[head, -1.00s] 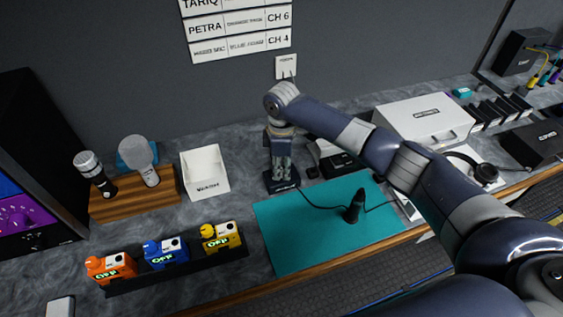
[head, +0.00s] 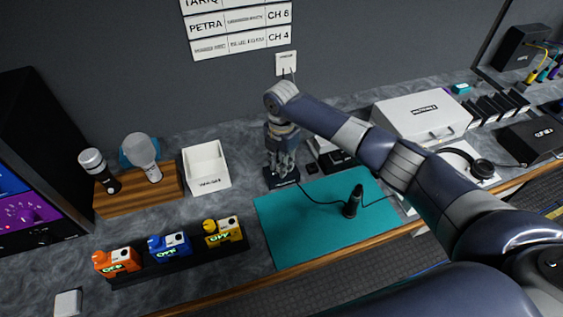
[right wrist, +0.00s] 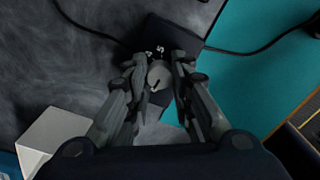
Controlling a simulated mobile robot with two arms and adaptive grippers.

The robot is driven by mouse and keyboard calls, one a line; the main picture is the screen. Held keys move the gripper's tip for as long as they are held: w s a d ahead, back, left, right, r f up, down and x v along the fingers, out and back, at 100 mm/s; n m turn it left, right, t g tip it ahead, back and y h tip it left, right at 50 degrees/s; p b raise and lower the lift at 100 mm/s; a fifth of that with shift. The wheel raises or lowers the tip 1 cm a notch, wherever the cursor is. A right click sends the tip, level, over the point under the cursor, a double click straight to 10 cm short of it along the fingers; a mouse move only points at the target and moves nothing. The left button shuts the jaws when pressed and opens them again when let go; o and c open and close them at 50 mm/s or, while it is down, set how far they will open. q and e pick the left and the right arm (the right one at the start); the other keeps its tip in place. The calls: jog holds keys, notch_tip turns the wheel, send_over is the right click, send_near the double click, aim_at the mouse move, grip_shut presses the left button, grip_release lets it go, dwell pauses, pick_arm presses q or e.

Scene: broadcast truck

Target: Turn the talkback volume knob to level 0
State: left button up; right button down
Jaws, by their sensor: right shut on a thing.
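The talkback volume knob (right wrist: 158,76) is a small round grey knob with a dark pointer line, on a dark box (right wrist: 172,38) with pale numerals. In the right wrist view my right gripper (right wrist: 158,82) is around the knob, fingers pointing down, shut on it. The numeral that the pointer stands at cannot be told. In the head view my right gripper (head: 283,168) stands over the dark box (head: 281,178) at the left of the teal mat, and hides the knob. My left gripper is not in view.
The teal mat (head: 290,235) holds an upright dark microphone (head: 353,202) with cables. A white bin (head: 206,168) and a wooden stand (head: 140,192) are at left. Orange, blue (head: 170,246) and yellow packs stand in front. A white case (head: 422,114) is at right.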

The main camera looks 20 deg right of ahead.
jog(key=shift+w+n, duration=0.1)
jog(key=shift+n, duration=0.5)
jog(key=c, duration=1.4)
grip_release()
jog(key=shift+o, duration=0.2)
jog(key=shift+r, duration=0.15)
notch_tip(320, 180, up, 12)
